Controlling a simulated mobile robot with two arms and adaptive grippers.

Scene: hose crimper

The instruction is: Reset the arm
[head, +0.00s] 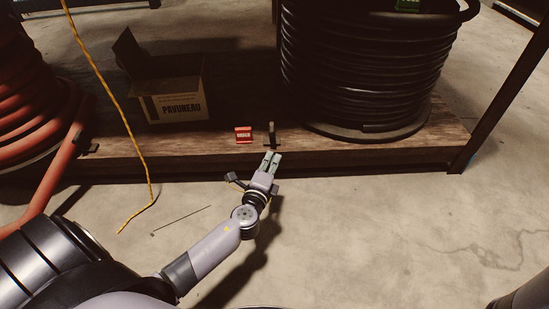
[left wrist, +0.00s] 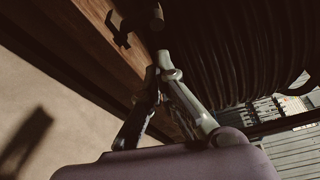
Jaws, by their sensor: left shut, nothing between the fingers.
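My left arm comes in from the lower left of the head view. My left gripper (head: 270,160) is in front of the wooden shelf's front edge, near the middle of the picture. Its fingers are together with nothing between them. In the left wrist view the fingertips (left wrist: 157,72) meet near the picture's middle, with the shelf's wood edge behind. My right gripper is not in view.
The low wooden shelf (head: 222,150) holds a small red box (head: 243,135), a small dark upright object (head: 271,132), an open cardboard box (head: 175,104) and a black hose coil (head: 370,70). An orange hose (head: 30,75) and a hanging yellow cord (head: 118,104) are at left.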

